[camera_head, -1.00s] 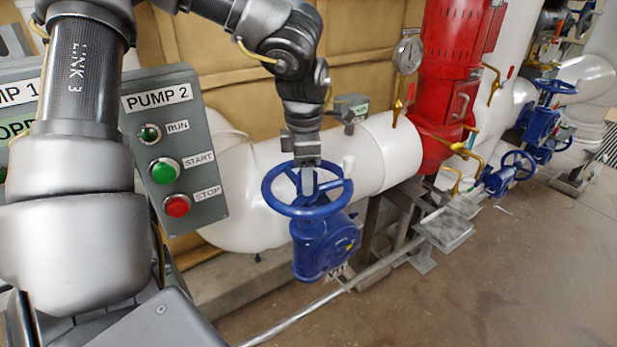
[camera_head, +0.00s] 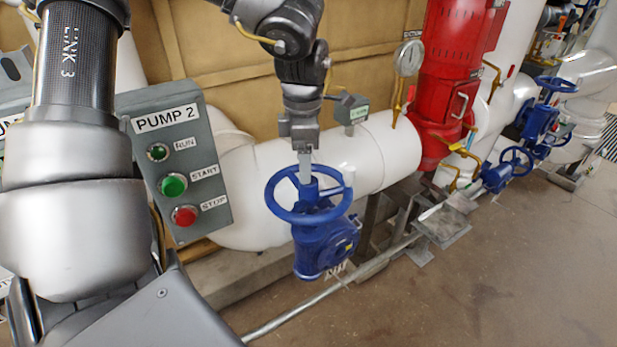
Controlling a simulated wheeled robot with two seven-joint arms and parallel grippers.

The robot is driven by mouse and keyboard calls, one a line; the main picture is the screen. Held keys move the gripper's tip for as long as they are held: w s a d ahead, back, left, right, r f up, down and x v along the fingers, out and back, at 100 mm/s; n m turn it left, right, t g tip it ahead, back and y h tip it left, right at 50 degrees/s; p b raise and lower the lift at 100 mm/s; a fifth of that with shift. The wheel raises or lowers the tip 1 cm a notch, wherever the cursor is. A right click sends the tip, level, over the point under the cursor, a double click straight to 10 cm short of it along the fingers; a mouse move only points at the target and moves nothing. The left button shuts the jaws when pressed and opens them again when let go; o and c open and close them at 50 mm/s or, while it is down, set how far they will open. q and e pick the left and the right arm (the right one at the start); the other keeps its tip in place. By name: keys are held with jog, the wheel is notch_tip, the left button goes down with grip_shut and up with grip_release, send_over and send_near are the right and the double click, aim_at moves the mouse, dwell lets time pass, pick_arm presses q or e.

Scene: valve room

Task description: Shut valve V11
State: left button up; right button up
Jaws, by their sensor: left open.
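The blue valve with its round handwheel (camera_head: 305,217) stands in front of the white pipe at the middle of the head view. Its blue gear body (camera_head: 322,250) hangs below the wheel, and a small tag (camera_head: 337,270) under it looks like V11 but is hard to read. My left gripper (camera_head: 306,177) points down over the far half of the wheel, with its fingertips near the rim and spokes. It is open; one finger largely covers the other, and I cannot tell whether it touches the wheel. My right gripper is not in view.
The PUMP 2 box (camera_head: 178,160) with a green START and red STOP button is left of the wheel. A white pipe (camera_head: 390,150) runs behind it to a red pump (camera_head: 450,90). Other blue valves (camera_head: 515,165) stand at right. The floor at front right is clear.

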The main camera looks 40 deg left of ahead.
pick_arm(q)
jog(key=shift+w+f, duration=0.1)
jog(key=shift+w, duration=0.1)
jog(key=shift+a+f, duration=0.1)
jog(key=n+b, duration=0.3)
jog(key=n, duration=0.2)
jog(key=shift+s, duration=0.1)
jog(key=shift+n, duration=0.8)
jog(key=shift+n+b, duration=0.3)
jog(key=shift+n, duration=0.5)
jog(key=n+b, duration=0.2)
jog(key=n, duration=0.2)
jog(key=n+b, duration=0.1)
jog(key=n, duration=0.1)
jog(key=shift+d, duration=0.3)
jog(key=shift+r+n, duration=0.25)
jog(key=shift+n, duration=0.75)
jog(key=shift+f, duration=0.1)
